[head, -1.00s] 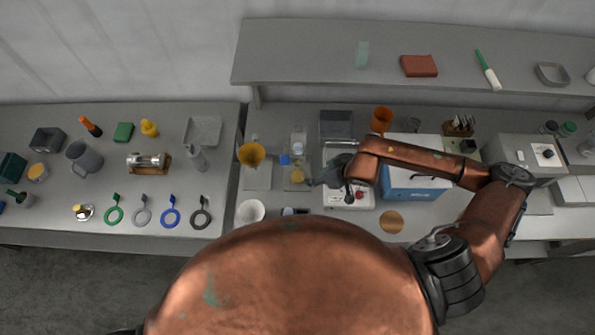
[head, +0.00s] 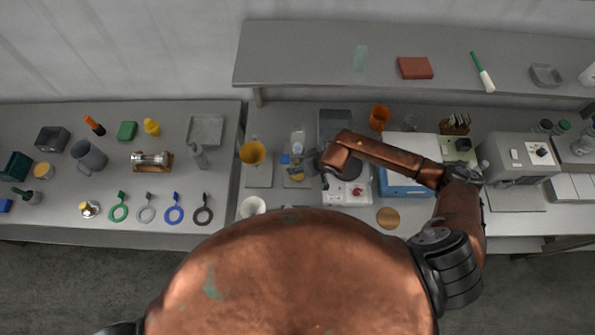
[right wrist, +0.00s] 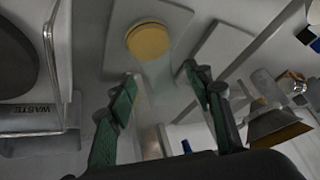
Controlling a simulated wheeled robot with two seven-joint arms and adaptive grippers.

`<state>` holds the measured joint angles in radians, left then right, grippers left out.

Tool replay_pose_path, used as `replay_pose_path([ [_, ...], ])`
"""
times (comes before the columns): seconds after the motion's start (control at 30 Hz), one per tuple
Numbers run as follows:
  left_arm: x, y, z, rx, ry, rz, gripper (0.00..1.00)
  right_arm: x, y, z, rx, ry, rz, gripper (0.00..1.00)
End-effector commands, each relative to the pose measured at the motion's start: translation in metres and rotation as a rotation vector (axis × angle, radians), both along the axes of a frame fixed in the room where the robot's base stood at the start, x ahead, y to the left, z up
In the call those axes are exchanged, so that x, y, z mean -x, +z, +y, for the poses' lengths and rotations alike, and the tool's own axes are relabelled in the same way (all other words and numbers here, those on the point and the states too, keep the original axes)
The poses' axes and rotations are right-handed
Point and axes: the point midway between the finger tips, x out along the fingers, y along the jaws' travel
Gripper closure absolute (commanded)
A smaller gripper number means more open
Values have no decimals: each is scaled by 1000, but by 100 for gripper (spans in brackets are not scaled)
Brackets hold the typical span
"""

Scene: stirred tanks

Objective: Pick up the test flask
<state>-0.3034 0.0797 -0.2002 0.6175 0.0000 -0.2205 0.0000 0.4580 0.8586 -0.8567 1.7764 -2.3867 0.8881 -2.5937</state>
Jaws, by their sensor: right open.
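The test flask, a clear vessel with yellow contents (head: 296,175), stands on a grey pad left of my right gripper (head: 311,163) in the head view. In the right wrist view its yellow part (right wrist: 149,41) shows beyond the fingertips, and its faint clear body reaches back toward the gap between them. My right gripper (right wrist: 163,80) is open, with a green-padded finger on each side of that gap. No contact with the flask shows. My left gripper is out of view.
A yellow funnel-like vessel (head: 252,153) stands left of the flask, with a small blue block (head: 285,159) close by. A clear bottle (head: 298,138) is behind. A white device (head: 347,193) sits to the right. A bin marked WASTE (right wrist: 32,125) is near the gripper.

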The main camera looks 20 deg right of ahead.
Motion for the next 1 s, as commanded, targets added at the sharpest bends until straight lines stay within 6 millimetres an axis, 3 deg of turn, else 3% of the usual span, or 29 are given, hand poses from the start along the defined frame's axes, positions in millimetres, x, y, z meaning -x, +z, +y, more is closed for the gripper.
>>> replay_pose_path([
  [0.1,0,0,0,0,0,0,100,0,0,0,0,0,0,53],
  [0.8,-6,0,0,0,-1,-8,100,1,0,0,-1,0,1,100],
  [1.0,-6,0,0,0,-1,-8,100,1,0,0,-1,0,2,100],
])
